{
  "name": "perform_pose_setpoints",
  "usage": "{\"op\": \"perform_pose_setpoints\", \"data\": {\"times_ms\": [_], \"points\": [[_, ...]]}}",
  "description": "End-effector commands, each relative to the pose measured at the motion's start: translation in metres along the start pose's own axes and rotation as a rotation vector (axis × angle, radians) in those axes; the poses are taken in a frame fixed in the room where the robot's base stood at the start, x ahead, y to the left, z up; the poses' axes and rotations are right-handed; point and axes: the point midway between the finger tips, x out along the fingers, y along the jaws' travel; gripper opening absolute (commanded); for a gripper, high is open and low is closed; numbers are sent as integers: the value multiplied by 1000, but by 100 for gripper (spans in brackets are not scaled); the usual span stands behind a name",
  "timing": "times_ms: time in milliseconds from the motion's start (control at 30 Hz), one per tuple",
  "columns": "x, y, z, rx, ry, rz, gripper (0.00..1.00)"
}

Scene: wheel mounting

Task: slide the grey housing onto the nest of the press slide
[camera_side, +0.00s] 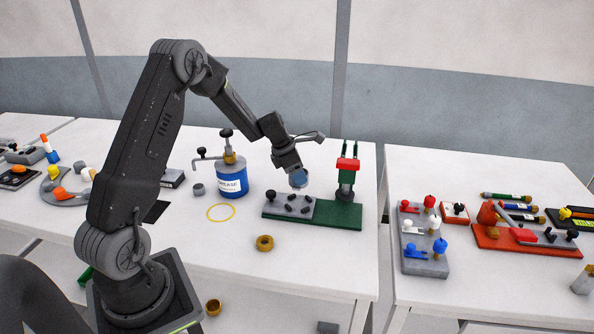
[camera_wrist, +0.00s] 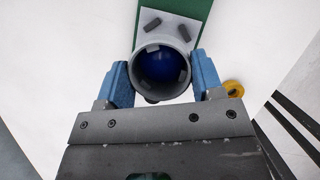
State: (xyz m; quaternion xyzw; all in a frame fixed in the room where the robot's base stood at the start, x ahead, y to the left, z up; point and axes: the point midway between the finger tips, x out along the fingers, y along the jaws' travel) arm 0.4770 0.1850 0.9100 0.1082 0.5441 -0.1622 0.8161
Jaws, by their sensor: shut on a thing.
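The grey housing (camera_wrist: 136,68) is an open cylinder with tabs at its rim and a dark blue round area inside its bore. My gripper (camera_side: 298,178) is shut on it, with a blue finger on either side in the wrist view (camera_wrist: 162,80). In the side view the fingers largely hide the housing. The press slide's grey plate (camera_side: 273,209) carries several short dark pegs and sits on the left of a green base (camera_side: 340,215). The gripper holds the housing above this plate. In the wrist view the housing covers part of the plate (camera_wrist: 171,22), with two pegs showing beyond it.
A green post with a red block (camera_side: 347,164) stands on the base, right of my gripper. A blue grease can (camera_side: 231,182) with a pump stands left. A brass ring (camera_side: 264,243) and a yellow ring (camera_side: 221,212) lie in front. A second table holds other fixtures (camera_side: 424,262).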

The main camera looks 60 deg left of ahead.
Motion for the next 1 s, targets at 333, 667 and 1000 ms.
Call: {"op": "perform_pose_setpoints", "data": {"times_ms": [333,667,1000], "points": [[18,0,-8,-1,-8,-2,33],[44,0,-18,-1,-8,-1,33],[53,0,-22,0,-8,0,33]]}}
